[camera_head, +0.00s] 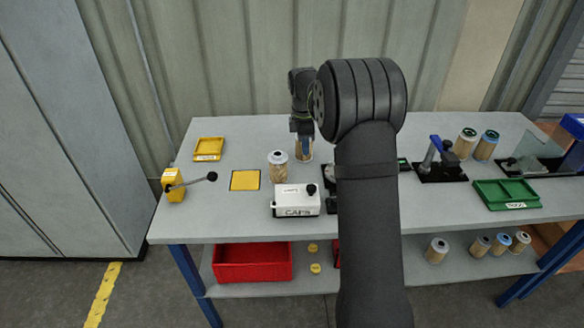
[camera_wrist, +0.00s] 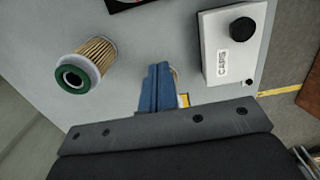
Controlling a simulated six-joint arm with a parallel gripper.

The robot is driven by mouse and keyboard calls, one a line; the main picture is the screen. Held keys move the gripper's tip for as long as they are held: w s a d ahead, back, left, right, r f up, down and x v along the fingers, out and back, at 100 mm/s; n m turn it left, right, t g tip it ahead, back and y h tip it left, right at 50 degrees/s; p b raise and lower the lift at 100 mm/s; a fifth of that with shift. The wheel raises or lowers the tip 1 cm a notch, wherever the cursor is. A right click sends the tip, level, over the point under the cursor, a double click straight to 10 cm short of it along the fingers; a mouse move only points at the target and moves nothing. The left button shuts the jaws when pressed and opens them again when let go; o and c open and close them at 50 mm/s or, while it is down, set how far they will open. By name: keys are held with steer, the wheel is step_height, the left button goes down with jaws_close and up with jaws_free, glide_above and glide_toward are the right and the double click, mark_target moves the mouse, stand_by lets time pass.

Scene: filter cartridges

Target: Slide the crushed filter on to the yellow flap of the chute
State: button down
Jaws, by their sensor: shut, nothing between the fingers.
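A filter with a pale cap and tan pleats (camera_head: 278,168) stands upright beside the yellow flap (camera_head: 245,180), to its right. A second tan filter (camera_head: 304,153) stands just behind it, partly covered by my gripper (camera_head: 302,130). In the wrist view a green-rimmed filter (camera_wrist: 97,55) stands left of my gripper (camera_wrist: 158,75), apart from it. The blue fingers are together and hold nothing. I cannot tell which filter is crushed.
The white CAPS box (camera_head: 297,205) stands in front of the filters and shows close by in the wrist view (camera_wrist: 228,55). A yellow tray (camera_head: 208,149) and a yellow block with a black lever (camera_head: 173,185) are at left. A green tray (camera_head: 506,194) is at right.

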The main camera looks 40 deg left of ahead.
mark_target(278, 170)
steer(key=f, duration=0.8)
steer(key=shift+w+a+f, duration=0.3)
steer(key=shift+w+a, duration=0.05)
steer(key=shift+w, duration=0.05)
steer(key=shift+s+a+f, duration=0.25)
steer(key=shift+s+a, duration=0.25)
steer(key=shift+a, duration=0.05)
steer(key=shift+s+a+f, duration=0.2)
steer(key=shift+s+a, duration=0.3)
steer(key=shift+a, duration=0.05)
steer(key=shift+s+a, duration=0.35)
steer(key=shift+a, duration=0.05)
steer(key=s+a, duration=0.8)
steer(key=shift+a, duration=0.2)
